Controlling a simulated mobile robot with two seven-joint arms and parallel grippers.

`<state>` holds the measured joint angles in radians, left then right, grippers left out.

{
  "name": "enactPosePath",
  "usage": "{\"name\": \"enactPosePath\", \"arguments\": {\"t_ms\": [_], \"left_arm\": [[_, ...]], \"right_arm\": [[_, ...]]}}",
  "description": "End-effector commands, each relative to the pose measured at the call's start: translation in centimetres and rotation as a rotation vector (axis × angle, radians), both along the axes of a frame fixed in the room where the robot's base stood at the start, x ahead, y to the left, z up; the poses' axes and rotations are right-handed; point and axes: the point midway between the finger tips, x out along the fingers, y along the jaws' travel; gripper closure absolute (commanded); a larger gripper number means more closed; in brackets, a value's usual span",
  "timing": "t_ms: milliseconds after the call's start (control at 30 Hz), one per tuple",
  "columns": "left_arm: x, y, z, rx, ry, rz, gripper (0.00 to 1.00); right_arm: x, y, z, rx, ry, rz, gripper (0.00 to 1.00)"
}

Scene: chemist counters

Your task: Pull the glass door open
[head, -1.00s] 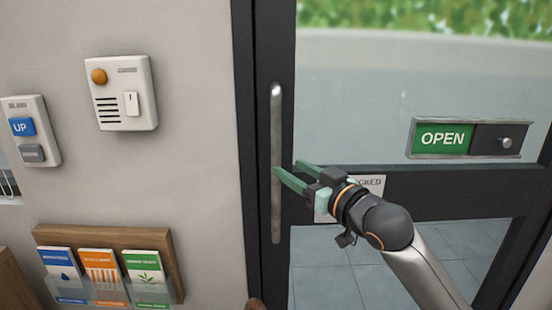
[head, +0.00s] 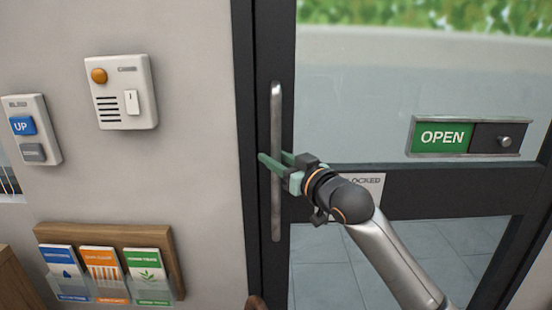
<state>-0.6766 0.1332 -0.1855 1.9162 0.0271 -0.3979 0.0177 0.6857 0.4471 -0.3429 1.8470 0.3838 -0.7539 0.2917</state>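The glass door (head: 400,80) has a dark frame and stands shut in the head view. A long vertical metal handle (head: 276,110) runs down its left stile. My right gripper (head: 272,158) has green fingers and reaches in from the lower right to the handle's middle. One finger passes across the handle to its left side, and the other is at its right. The fingers look apart, around the handle; I cannot tell if they touch it. My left gripper is not in view.
An OPEN sign slider (head: 443,138) is on the glass. A partly hidden paper notice (head: 370,187) is on the door's crossbar. On the wall at left are an intercom box (head: 121,92), an UP switch (head: 31,130) and a wooden leaflet rack (head: 160,240).

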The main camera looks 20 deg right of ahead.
Motion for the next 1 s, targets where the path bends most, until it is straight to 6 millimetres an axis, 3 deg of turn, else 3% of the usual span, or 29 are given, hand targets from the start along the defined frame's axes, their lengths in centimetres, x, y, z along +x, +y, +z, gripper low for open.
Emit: {"name": "enactPosePath", "arguments": {"t_ms": [33,333,1000], "left_arm": [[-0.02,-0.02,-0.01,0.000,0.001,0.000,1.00],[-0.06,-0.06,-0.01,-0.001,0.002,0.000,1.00],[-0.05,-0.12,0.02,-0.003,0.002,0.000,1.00]], "right_arm": [[-0.01,-0.01,-0.01,0.000,0.000,0.000,0.68],[-0.02,-0.02,-0.03,0.000,0.001,0.000,1.00],[-0.02,-0.01,-0.04,0.000,0.001,0.000,1.00]]}}
